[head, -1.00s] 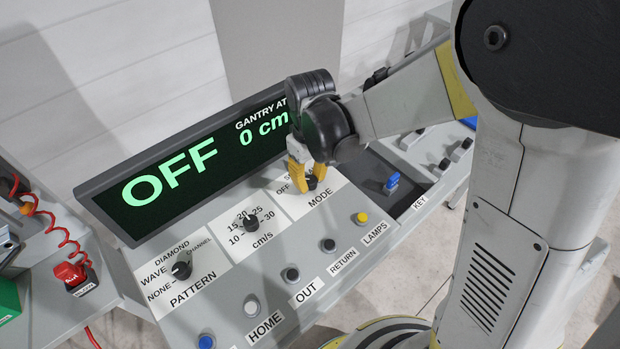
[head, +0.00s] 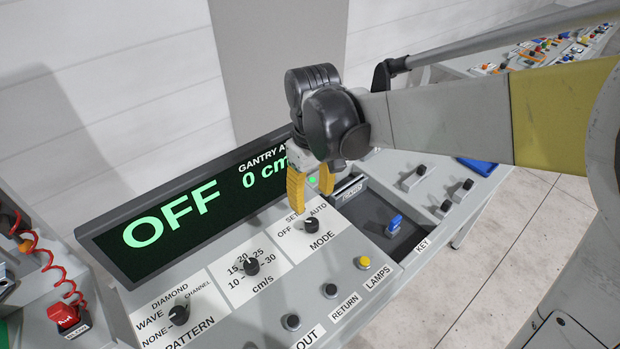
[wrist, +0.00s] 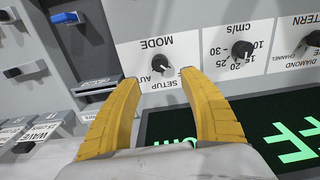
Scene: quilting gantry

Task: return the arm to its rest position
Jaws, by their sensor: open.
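My gripper (head: 311,196) has yellow fingers spread apart with nothing between them. It hangs above the black MODE knob (head: 311,226), near the right end of the display (head: 172,225), and looks clear of the knob. In the wrist view the open fingers (wrist: 160,82) frame the same knob (wrist: 158,63), which lies just beyond the tips. The display reads OFF and 0 cm in green. My arm reaches in from the right side of the head view.
A red switch box (head: 67,316) with a coiled cord stands at left. Open floor (head: 500,270) shows at right.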

